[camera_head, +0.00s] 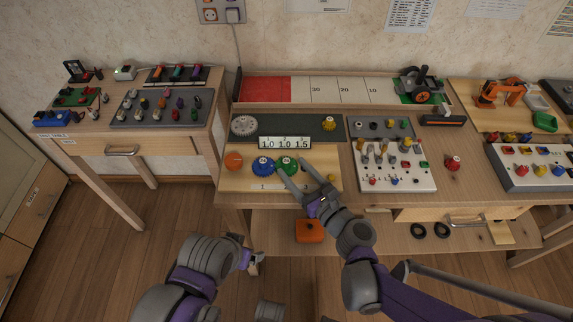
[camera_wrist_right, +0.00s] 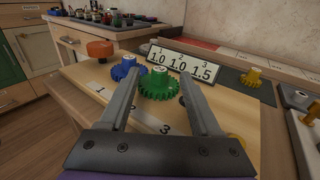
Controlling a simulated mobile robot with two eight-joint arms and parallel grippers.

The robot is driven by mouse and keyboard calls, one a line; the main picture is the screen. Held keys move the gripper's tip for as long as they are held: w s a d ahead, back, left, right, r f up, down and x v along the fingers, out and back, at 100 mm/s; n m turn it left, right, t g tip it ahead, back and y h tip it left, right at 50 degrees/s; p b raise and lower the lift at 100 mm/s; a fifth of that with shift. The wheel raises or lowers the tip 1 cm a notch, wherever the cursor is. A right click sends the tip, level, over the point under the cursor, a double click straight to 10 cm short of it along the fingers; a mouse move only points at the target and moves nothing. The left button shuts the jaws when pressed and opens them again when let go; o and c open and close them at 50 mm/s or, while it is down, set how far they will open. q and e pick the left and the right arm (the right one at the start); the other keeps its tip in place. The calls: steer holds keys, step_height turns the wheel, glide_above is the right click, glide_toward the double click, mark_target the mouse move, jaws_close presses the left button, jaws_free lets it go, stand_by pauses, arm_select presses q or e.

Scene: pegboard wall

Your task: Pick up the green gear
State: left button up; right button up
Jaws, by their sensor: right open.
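The green gear (camera_head: 287,163) sits on the light wooden board (camera_head: 243,183), right of a blue gear (camera_head: 262,167). My right gripper (camera_head: 292,167) is open, with its fingertips at the green gear. In the right wrist view the green gear (camera_wrist_right: 158,85) shows between the two fingers of the right gripper (camera_wrist_right: 160,76); I cannot tell whether either finger touches it. The blue gear (camera_wrist_right: 127,69) is just outside the left finger there. My left gripper (camera_head: 254,262) hangs low in front of the table, away from the gears; its jaws are unclear.
An orange part (camera_head: 233,161) stands left of the blue gear. A number display (camera_head: 285,143) stands close behind the gears. A small yellow part (camera_head: 331,177) lies right of my right gripper, and a yellow gear (camera_head: 329,124) sits on the dark panel behind. A pegged white board (camera_head: 395,178) is farther right.

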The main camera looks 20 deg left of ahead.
mark_target(292, 172)
steer(key=shift+x, duration=1.05)
jaws_close()
step_height(292, 172, up, 10)
steer(key=p, duration=0.3)
